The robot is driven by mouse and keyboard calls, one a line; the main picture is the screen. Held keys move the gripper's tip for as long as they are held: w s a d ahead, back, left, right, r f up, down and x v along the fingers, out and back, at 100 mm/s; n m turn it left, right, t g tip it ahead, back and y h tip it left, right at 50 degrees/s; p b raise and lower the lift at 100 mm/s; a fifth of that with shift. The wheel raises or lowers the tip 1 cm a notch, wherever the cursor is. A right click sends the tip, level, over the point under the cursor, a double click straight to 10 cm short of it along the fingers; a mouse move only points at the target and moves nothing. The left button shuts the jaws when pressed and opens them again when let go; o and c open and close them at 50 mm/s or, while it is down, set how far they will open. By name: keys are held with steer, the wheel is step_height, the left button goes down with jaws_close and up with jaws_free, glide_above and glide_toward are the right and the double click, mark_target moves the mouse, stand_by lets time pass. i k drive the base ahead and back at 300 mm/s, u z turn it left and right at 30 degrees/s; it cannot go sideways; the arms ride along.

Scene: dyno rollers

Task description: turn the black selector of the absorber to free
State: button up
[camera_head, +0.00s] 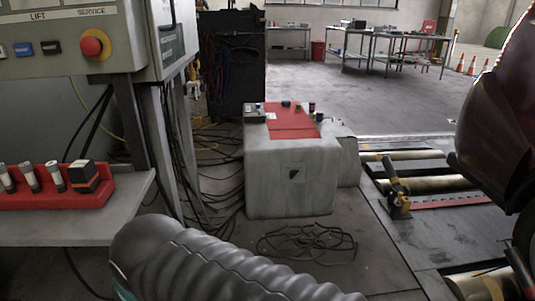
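The absorber looks to be the grey box (262,190) with a red top panel (290,120), standing on the floor in the middle of the view. A small square plate is on its front face. On that plate is a small dark shape, which looks to be the black selector (293,174). It is too small to read its setting or any label. My gripper is not in view, so its state and its place relative to the selector do not show.
A control cabinet (60,65) and a shelf with a red tool holder (60,197) stand at left. A grey ribbed hose-like thing (215,265) fills the bottom. Coiled cable (305,240) lies before the box. Rollers (430,185) and a dark bulky shape (495,140) are at right.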

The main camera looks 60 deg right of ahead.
mark_target(293, 173)
steer(key=z, duration=1.95)
steer(key=k, duration=0.65)
steer(key=z, duration=0.8)
steer(key=i, duration=1.2)
steer(key=u, duration=0.6)
steer(key=i, duration=0.45)
steer(key=u, duration=0.45)
